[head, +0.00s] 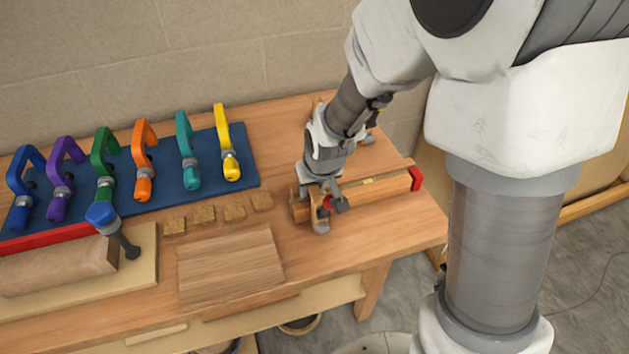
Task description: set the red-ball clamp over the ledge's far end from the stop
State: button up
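A long wooden ledge (375,188) lies on the right part of the bench. A red block, which looks like the stop (416,178), is at its right end. The red-ball clamp (338,204) is at the ledge's left end, away from the stop; a red part and dark grey metal show. My gripper (320,192) is right at this clamp, pointing down over the ledge's left end. The gripper and clamp overlap in the picture, so the fingertips' grip and whether the clamp touches the ledge cannot be made out.
A blue mat (207,150) at the back left carries several coloured clamps. Small cork-like blocks (234,210) and a flat wooden board (230,265) lie left of the ledge.

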jog(key=p+v, duration=0.2)
jog(key=v, duration=1.5)
jog(key=shift+r+p, duration=0.2)
jog(key=shift+p, duration=0.15)
jog(key=p+v, duration=0.4)
jog(key=v, duration=0.2)
jog(key=shift+d, duration=0.1)
notch_tip(320, 180, up, 5)
jog(key=p, duration=0.4)
dwell(0.4)
dwell(0.4)
